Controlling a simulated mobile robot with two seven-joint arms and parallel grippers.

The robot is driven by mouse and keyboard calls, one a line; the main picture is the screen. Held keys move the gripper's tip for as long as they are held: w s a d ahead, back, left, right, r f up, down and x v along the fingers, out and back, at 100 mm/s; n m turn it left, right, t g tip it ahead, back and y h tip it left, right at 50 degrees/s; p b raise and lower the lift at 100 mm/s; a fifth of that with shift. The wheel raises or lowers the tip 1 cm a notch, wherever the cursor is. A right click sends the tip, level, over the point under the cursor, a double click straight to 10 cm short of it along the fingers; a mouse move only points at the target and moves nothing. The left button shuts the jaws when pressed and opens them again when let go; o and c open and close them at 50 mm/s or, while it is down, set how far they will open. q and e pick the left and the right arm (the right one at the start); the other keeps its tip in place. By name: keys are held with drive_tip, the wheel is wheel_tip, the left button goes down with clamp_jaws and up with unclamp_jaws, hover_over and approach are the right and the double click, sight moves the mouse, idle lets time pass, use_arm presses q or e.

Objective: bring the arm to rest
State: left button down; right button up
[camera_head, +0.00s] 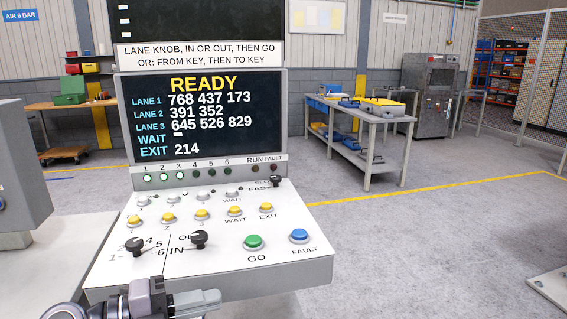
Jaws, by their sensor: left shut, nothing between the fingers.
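My left gripper (146,288) shows at the bottom edge, in front of the console's lower front edge and below the black knobs. It is shut with nothing held, and part of my arm is cut off by the frame. The white sloped control panel (210,272) carries a left black knob (134,246), an IN/OUT knob (199,239), a green GO button (254,242) and a blue FAULT button (299,236). The screen (210,115) above reads READY, with lane numbers, an empty WAIT and EXIT 214. My right gripper is not in view.
A grey box-like unit (22,170) stands close at the left. A grey workbench (365,118) with trays stands behind right, beside a grey cabinet (430,95). A mesh fence (520,80) is at far right. Open floor (430,240) lies right of the console.

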use_arm(q)
drive_tip(key=s+a+f+n+t+y, duration=0.25)
drive_tip(key=f+n+t+y, duration=0.35)
drive_tip(key=n, duration=0.4)
drive_tip(key=s+a+f+n+t+y, duration=0.2)
drive_tip(key=a+f+n+t+y, duration=0.15)
drive_tip(key=f+n, duration=0.6)
drive_tip(key=s+a+f+n+g+y, duration=0.1)
drive_tip(key=s+f+n+g+y, duration=0.2)
drive_tip(key=s+f, duration=0.9)
drive_tip(key=f+n+g, duration=0.1)
drive_tip(key=n+g, duration=0.2)
drive_tip(key=n, duration=0.1)
drive_tip(key=shift+s+a+f, duration=0.15)
drive_tip(key=shift+s+a, duration=0.1)
drive_tip(key=shift+s, duration=0.15)
